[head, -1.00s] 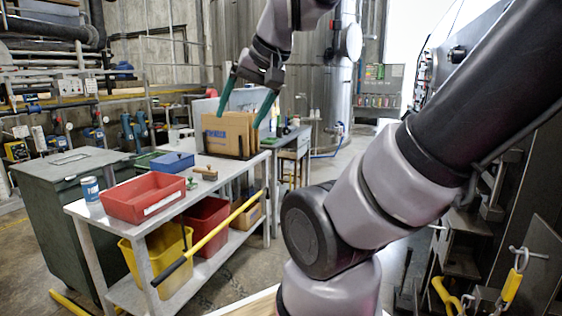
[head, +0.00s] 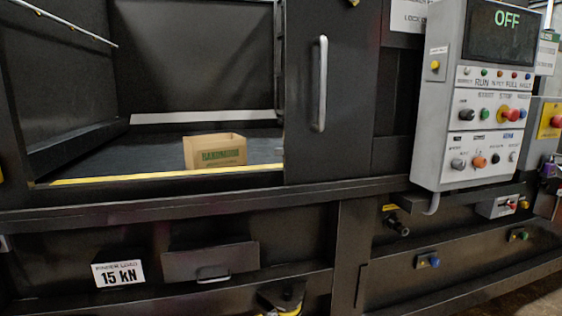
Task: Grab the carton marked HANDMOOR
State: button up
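An open-topped brown carton (head: 215,151) stands upright on the dark floor of the compactor chamber, just behind the yellow-striped front edge. Green lettering runs across its front face, too small and blurred to read with certainty. No gripper is near this carton. My gripper and arm are out of view, so I cannot see what the gripper holds.
The chamber's front is open at the left, with a yellow-striped sill (head: 150,177). A dark door panel with a vertical handle (head: 320,84) borders the opening on the right. A grey control box (head: 478,98) reading OFF sticks out farther right.

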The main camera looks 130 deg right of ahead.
aim_at(228, 150)
jog(key=z, duration=4.1)
jog(key=i+l+u, duration=0.15)
jog(key=l+u, duration=0.7)
jog(key=l, duration=0.2)
